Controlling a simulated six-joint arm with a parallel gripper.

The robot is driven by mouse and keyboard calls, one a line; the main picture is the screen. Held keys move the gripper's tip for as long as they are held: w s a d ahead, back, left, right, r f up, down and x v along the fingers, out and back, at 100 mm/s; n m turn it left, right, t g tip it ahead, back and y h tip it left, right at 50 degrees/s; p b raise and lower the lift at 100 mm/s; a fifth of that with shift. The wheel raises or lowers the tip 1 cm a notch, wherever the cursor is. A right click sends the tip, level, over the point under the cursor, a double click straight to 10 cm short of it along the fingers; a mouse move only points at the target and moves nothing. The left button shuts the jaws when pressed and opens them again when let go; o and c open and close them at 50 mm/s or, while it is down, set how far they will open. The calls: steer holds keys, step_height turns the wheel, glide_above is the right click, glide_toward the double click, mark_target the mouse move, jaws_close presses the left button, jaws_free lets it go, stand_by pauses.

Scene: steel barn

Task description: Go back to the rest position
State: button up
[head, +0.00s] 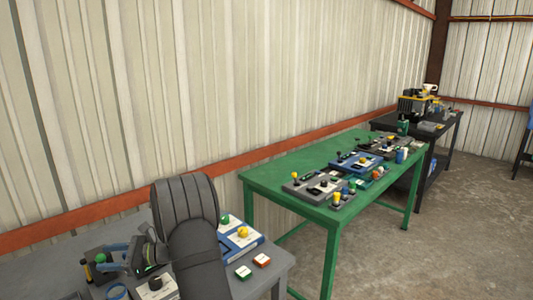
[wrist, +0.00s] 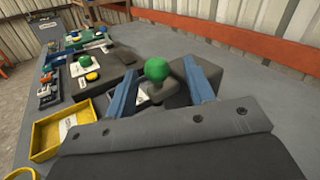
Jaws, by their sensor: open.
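My gripper (head: 104,257) is low at the left of the head view, over the grey table. Its two blue fingers are apart in the wrist view (wrist: 160,72). A green ball knob (wrist: 156,69) shows between the fingers, with a gap visible on each side of it. The knob's dark base is partly hidden by the gripper body. The green knob also shows at the left in the head view (head: 100,258). Nothing is seen held.
The grey table (wrist: 225,62) carries a yellow tray (wrist: 42,137) and several control panels. A blue panel (head: 243,241) lies right of my arm. A green table (head: 262,177) with more panels stands beyond. The corrugated wall (head: 230,80) runs close behind.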

mark_target(100, 258)
steer(key=a, duration=0.3)
steer(key=shift+s, duration=0.3)
steer(key=shift+s+d, duration=0.15)
steer(key=shift+d, duration=0.05)
